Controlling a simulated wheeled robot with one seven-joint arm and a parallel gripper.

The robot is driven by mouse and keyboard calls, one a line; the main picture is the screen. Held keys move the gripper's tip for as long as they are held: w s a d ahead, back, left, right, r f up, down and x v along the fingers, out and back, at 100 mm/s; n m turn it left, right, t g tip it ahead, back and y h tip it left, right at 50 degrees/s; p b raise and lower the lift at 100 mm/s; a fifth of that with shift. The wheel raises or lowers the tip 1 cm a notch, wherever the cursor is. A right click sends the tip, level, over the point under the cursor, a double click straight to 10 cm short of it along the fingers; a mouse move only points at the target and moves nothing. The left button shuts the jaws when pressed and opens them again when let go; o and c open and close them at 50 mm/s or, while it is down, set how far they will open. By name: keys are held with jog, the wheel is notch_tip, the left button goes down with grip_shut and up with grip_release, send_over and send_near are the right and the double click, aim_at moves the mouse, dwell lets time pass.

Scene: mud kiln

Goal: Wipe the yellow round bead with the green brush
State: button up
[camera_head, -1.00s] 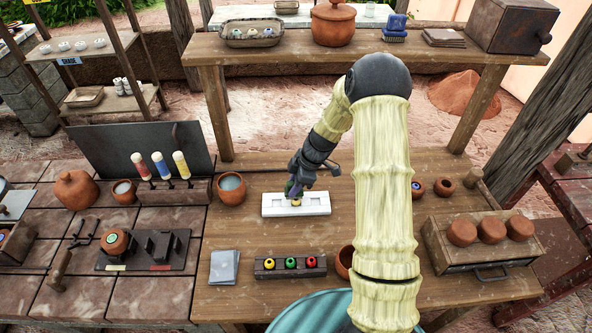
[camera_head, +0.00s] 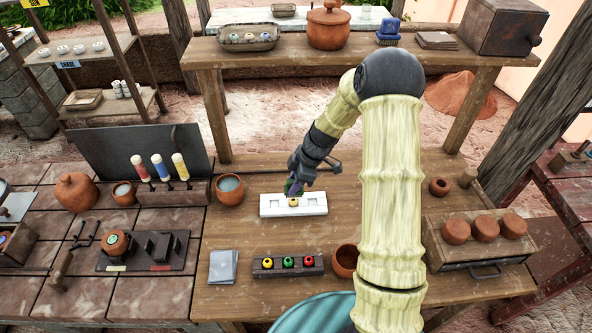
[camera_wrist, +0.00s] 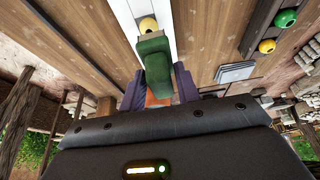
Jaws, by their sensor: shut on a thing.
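A yellow round bead (camera_head: 293,203) sits in the white block (camera_head: 312,209) on the wooden table. It also shows in the wrist view (camera_wrist: 148,25), just beyond the tip of the green brush. My gripper (camera_head: 297,187) is above the block, close to the bead. In the wrist view my gripper (camera_wrist: 153,92) is shut on the green brush (camera_wrist: 153,57), with the brush's head pointing at the bead. Whether brush and bead touch, I cannot tell. The brush is mostly hidden by my gripper in the head view.
A dark holder (camera_head: 262,271) with yellow, green and red beads lies nearer the front. A clay cup (camera_head: 230,189) stands left of the white block, a clay bowl (camera_head: 345,260) front right. Grey sheets (camera_head: 223,266) lie front left. A drawer box (camera_head: 479,243) stands at right.

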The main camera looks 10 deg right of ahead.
jog(key=shift+a+r+p, duration=0.15)
jog(key=shift+r+p, duration=0.75)
jog(key=shift+r, duration=1.15)
